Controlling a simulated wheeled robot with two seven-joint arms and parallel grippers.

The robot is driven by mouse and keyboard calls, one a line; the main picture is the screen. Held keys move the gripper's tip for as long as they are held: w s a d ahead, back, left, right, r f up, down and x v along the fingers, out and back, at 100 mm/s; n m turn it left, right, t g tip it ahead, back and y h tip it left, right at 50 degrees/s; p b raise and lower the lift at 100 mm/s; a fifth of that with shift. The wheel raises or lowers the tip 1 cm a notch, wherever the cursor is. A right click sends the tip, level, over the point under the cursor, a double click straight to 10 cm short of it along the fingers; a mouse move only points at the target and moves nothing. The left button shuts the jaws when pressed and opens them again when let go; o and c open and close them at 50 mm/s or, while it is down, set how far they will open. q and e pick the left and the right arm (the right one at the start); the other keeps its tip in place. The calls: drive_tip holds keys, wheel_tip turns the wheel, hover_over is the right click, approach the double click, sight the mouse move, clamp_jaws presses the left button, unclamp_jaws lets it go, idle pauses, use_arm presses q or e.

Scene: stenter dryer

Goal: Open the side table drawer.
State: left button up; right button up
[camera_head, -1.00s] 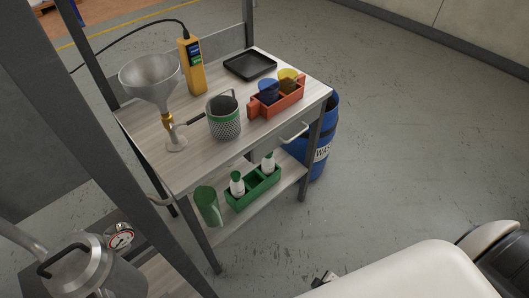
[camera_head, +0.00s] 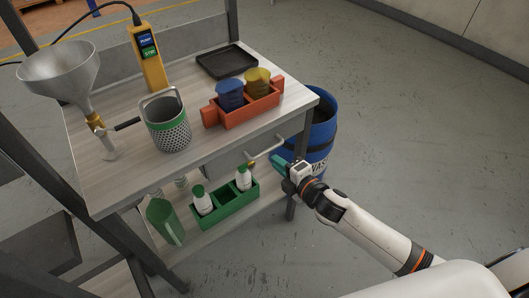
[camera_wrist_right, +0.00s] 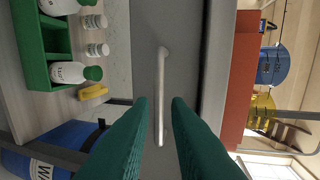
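The side table (camera_head: 120,178) stands on the left with a grey drawer front (camera_head: 226,160) under its top. The drawer looks closed. A pale bar handle (camera_head: 266,151) sticks out from that front. My right gripper (camera_head: 279,161) is at the handle's right end, its green fingers partly hidden in the head view. In the right wrist view the two green fingers (camera_wrist_right: 160,101) are apart, with the bar handle (camera_wrist_right: 161,75) between them. A gap shows on each side, so I do not see the fingers gripping it. My left gripper is not in view.
On the table top are a funnel (camera_head: 60,72), a mesh cup (camera_head: 167,122), a yellow device (camera_head: 149,58), a black tray (camera_head: 227,61) and an orange caddy (camera_head: 242,112). A green bottle caddy (camera_head: 225,211) sits on the lower shelf. A blue barrel (camera_head: 318,130) stands behind my gripper.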

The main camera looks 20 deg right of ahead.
sight(265, 151)
drive_tip(key=x, duration=0.7)
drive_tip(key=shift+w, duration=0.2)
drive_tip(key=shift+d, duration=0.1)
clamp_jaws()
